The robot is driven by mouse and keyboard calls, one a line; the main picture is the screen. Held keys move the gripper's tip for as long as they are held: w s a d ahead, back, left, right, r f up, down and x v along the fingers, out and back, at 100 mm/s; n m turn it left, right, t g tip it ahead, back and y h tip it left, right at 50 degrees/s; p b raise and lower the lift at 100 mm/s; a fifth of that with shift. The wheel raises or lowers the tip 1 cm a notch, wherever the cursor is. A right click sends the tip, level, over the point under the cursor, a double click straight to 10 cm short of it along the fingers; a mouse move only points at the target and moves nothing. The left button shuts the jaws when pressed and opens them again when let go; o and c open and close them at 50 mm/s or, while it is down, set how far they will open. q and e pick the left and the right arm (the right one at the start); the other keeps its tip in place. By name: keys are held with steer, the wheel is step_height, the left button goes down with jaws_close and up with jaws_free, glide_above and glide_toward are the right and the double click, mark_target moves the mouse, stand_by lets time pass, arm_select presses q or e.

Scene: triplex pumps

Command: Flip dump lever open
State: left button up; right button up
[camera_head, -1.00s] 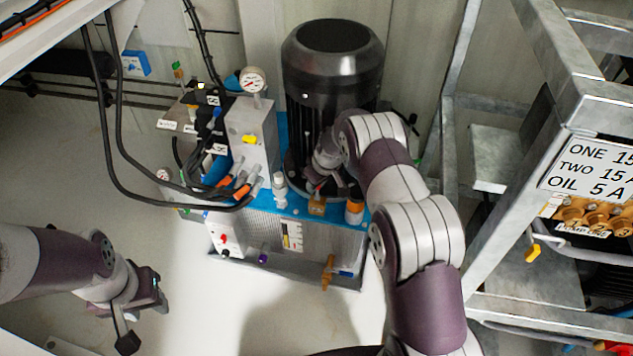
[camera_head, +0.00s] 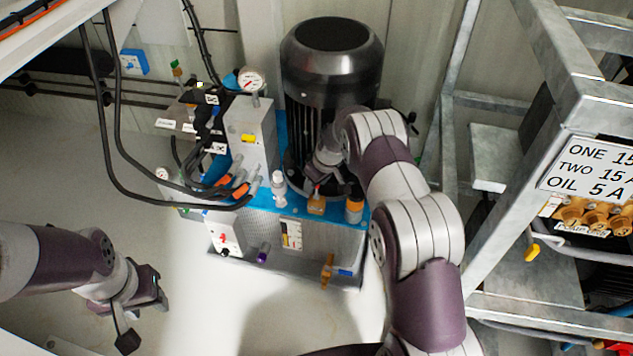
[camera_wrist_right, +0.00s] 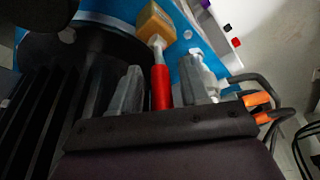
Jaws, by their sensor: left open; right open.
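The dump lever appears to be the red handle (camera_wrist_right: 160,87) on a thin metal stem in the right wrist view. The stem rises from a brass-coloured block (camera_wrist_right: 156,24), which also shows in the head view (camera_head: 316,205) at the foot of the black motor. My right gripper (camera_wrist_right: 159,72) is open, with one finger on each side of the red handle; I cannot tell whether either touches it. In the head view my right gripper (camera_head: 318,186) is partly hidden by its own wrist. My left gripper (camera_head: 150,298) is open and empty over the floor at lower left.
The black motor (camera_head: 332,75) stands close behind my right gripper. Black hoses (camera_head: 150,198) with orange fittings, a gauge (camera_head: 251,80) and an orange-capped filler (camera_head: 354,209) are near it. A metal frame (camera_head: 500,200) stands at right. The floor in front is clear.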

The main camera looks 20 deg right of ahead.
steer(key=p+v, duration=0.3)
steer(key=v, duration=0.9)
steer(key=shift+p, duration=0.3)
steer(key=shift+s+r, duration=0.1)
steer(key=s+a+r+m+g+h, duration=0.1)
steer(key=s+r+m, duration=0.15)
steer(key=s, duration=0.65)
steer(key=s+a+r+m+g, duration=0.1)
steer(key=s+a+r, duration=0.15)
steer(key=s, duration=0.65)
steer(key=s+a+r+m+h, duration=0.1)
steer(key=s+r+m, duration=0.15)
steer(key=s, duration=0.65)
step_height(320, 180, up, 30)
steer(key=n+p, duration=0.1)
steer(key=p, duration=2.7)
steer(key=shift+s+a+r, duration=0.2)
steer(key=shift+s+a, duration=0.05)
steer(key=shift+a, duration=0.15)
